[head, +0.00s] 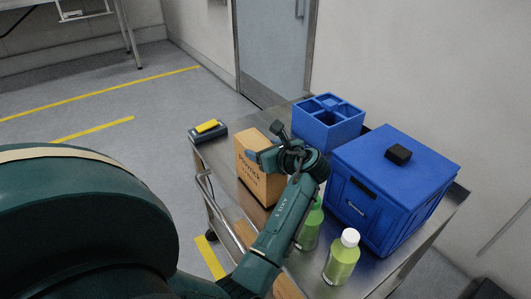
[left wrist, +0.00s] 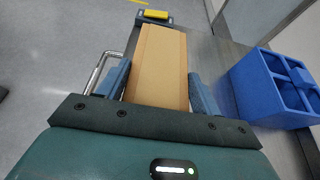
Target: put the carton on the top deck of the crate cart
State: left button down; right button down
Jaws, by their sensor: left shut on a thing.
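The carton (head: 262,182) is a brown cardboard box with dark print. In the left wrist view the carton (left wrist: 158,65) sits between the two blue-grey fingers. My right gripper is in neither view.
The deck also holds a blue lidded crate (head: 385,200), a blue divided caddy (head: 327,122), a green bottle with a white cap (head: 341,262), another green bottle (head: 310,228) and a device with a yellow top (head: 208,130). A wall stands behind.

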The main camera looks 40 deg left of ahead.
pick_arm(q)
jog(key=shift+f, duration=0.1)
jog(key=shift+w, duration=0.1)
jog(key=c, duration=0.7)
grip_release()
jog(key=shift+f, duration=0.3)
jog(key=o, duration=0.4)
jog(key=shift+r, duration=0.2)
